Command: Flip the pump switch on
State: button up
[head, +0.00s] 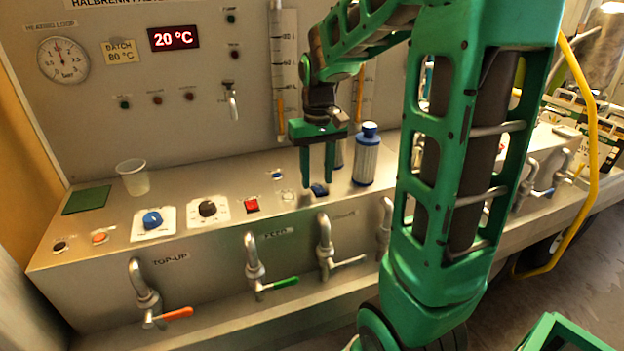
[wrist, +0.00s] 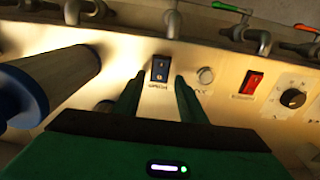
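In the wrist view the gripper (wrist: 159,82) has one fingertip on either side of the switch. I cannot tell whether the fingers touch the panel, nor the switch's on or off state.
A blue-capped bottle (head: 366,160) stands close to the right of my gripper. A round silver button (wrist: 205,75), a red switch (head: 252,205) and a black knob (head: 207,208) lie to its left in the head view. Taps (head: 254,262) line the front; a cup (head: 133,178) stands far left.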

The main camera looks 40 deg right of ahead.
jog(key=shift+f, duration=0.5)
grip_shut()
jog(key=shift+s, duration=0.1)
jog(key=shift+s+a+t+h, duration=0.1)
jog(key=shift+s+t+h, duration=0.1)
jog(key=shift+t, duration=0.5)
jog(key=shift+s+a+t+h, duration=0.1)
jog(key=shift+s+t+h, duration=0.1)
jog(key=shift+t, duration=0.5)
grip_release()
